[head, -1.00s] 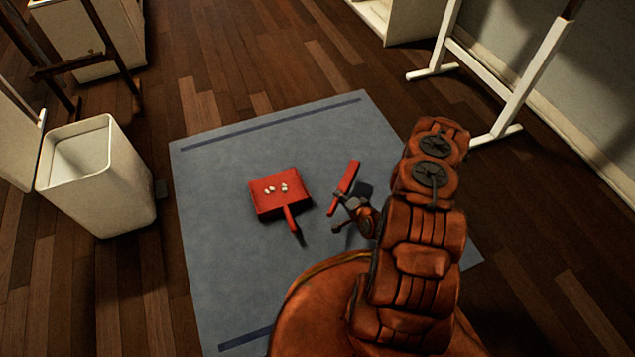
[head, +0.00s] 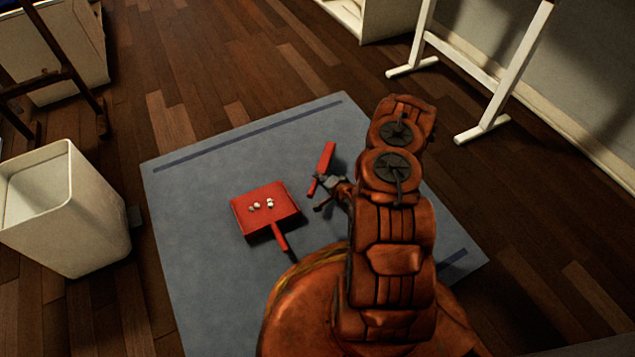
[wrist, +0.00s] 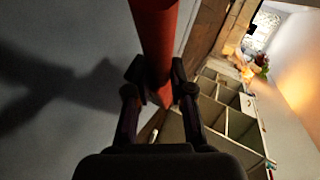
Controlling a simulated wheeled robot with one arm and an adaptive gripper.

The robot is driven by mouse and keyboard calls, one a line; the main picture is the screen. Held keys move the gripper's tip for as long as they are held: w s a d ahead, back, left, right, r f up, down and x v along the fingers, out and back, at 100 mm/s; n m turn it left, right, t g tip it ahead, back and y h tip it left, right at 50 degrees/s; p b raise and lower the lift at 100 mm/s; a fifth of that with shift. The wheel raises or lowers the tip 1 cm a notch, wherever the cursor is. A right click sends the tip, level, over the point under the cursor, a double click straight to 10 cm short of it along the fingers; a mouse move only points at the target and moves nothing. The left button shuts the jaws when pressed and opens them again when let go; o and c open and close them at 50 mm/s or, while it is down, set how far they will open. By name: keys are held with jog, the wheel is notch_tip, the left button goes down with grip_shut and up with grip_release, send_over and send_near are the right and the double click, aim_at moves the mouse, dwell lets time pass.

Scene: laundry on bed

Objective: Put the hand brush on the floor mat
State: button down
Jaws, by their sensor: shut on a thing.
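The red hand brush (head: 326,158) is in my gripper (head: 325,188), to the right of the dustpan in the head view. In the wrist view its red shaft (wrist: 155,40) runs between the two dark fingers of my gripper (wrist: 152,82), which are shut on it. The blue-grey floor mat (head: 200,292) lies under the brush and most of my arm. A shadow of the gripper and brush falls on the mat in the wrist view; I cannot tell the exact height of the brush above it.
A white bin (head: 95,215) stands left of the mat. A white stand (head: 480,85) is at the upper right. The far part of the mat is clear.

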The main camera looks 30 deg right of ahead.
jog(key=shift+s+a+f+b, duration=0.15)
jog(key=shift+f+b, duration=0.25)
jog(key=shift+f, duration=1.25)
jog(key=c, duration=1)
grip_release()
